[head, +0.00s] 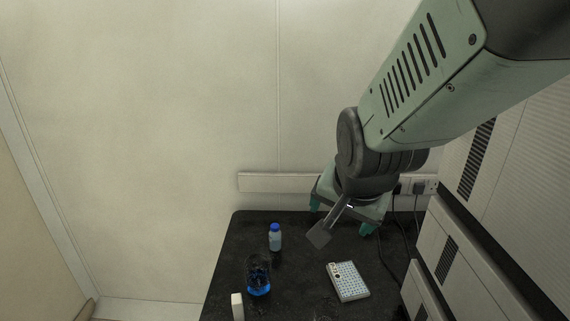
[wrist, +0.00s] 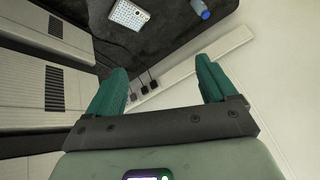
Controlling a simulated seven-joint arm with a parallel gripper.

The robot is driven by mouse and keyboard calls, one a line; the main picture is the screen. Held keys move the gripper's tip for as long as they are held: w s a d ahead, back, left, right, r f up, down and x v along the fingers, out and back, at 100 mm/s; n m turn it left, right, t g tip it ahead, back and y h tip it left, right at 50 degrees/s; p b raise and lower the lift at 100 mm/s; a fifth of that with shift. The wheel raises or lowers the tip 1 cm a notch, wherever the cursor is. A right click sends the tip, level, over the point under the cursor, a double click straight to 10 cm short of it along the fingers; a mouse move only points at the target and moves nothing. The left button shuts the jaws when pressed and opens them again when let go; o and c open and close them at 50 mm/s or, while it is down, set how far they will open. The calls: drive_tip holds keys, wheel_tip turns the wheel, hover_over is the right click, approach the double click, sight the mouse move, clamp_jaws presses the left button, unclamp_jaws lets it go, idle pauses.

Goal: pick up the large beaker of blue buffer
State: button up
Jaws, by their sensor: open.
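The large beaker of blue buffer (head: 258,280) stands upright on the black bench top in the head view, towards the front left. It is clear glass with blue liquid in its lower part. It does not show in the wrist view. My gripper (head: 340,221) is above the back right of the bench, well apart from the beaker. In the wrist view its two green fingers (wrist: 160,82) are spread wide with nothing between them.
A blue-capped bottle (head: 275,238) stands just behind the beaker. A small white box (head: 237,306) stands at its front left. A white well plate (head: 348,282) lies to the right. Wall sockets (head: 418,187) with cables and grey cabinets (head: 450,240) are at the right.

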drive_tip(key=w+a+f+m+y, duration=0.1)
drive_tip(key=w+a+f+m, duration=0.15)
drive_tip(key=f, duration=0.25)
drive_tip(key=w+a+f+m+y, duration=0.1)
drive_tip(key=w+f+m, duration=0.1)
drive_tip(key=w+f, duration=0.25)
drive_tip(key=m+t+y, duration=0.3)
drive_tip(key=m+t, duration=0.2)
drive_tip(key=m, duration=1.3)
approach(255, 270)
drive_tip(key=v, duration=0.3)
drive_tip(key=shift+s+r, duration=0.15)
drive_tip(key=shift+s, duration=0.2)
drive_tip(key=m, duration=0.2)
drive_tip(key=f+m, duration=0.1)
drive_tip(key=shift+s+m+t, duration=0.35)
drive_tip(key=shift+s+t, duration=0.05)
drive_tip(key=x, duration=1)
drive_tip(key=shift+w+f, duration=0.15)
drive_tip(key=shift+w, duration=0.25)
drive_tip(key=c, duration=0.9)
drive_tip(key=shift+o, duration=0.2)
